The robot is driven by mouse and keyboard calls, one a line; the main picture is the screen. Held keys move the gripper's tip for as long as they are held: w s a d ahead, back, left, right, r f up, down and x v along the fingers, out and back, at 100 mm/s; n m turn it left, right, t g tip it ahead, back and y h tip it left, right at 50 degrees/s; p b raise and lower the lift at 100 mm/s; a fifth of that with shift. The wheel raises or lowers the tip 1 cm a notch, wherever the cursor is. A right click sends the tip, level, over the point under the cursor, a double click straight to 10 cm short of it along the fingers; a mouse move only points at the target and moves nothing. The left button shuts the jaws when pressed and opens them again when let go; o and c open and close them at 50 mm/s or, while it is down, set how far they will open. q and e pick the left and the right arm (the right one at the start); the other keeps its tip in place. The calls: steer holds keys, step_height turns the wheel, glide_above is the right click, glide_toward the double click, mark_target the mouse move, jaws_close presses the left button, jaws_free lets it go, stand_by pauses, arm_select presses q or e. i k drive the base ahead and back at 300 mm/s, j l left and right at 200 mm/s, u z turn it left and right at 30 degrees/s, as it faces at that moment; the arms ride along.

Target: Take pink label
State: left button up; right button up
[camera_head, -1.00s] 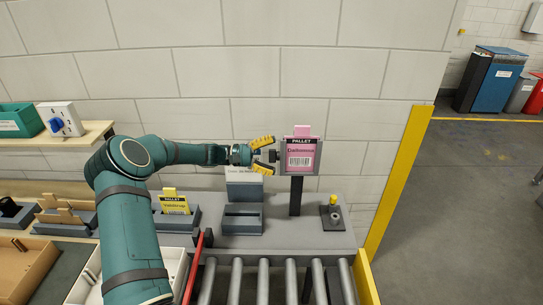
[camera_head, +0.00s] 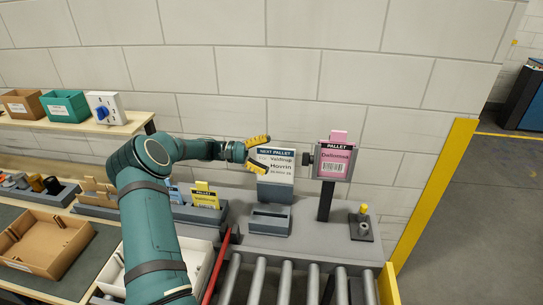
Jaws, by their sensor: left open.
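The pink label (camera_head: 336,161) sits in a grey frame on a dark post (camera_head: 325,200), its tab standing up above the frame. It reads PALLET with a barcode below. My left gripper (camera_head: 268,153) is open and empty, to the left of the label and apart from it, in front of the upper part of the white NEXT PALLET sign (camera_head: 281,165). A dark knob (camera_head: 308,158) on the frame's left side lies between the gripper and the label. My right gripper is not in view.
A yellow label (camera_head: 205,198) and a blue one stand in a grey holder left of the sign. An empty slotted grey block (camera_head: 270,219) is below the sign. A small post with a yellow top (camera_head: 362,211) stands to the right. Rollers (camera_head: 285,284) and a red bar (camera_head: 216,264) are in front.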

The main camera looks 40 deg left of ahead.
mark_target(335, 154)
steer(key=k+l, duration=0.35)
steer(key=l, duration=0.15)
steer(key=k+l, duration=0.4)
steer(key=l, duration=0.1)
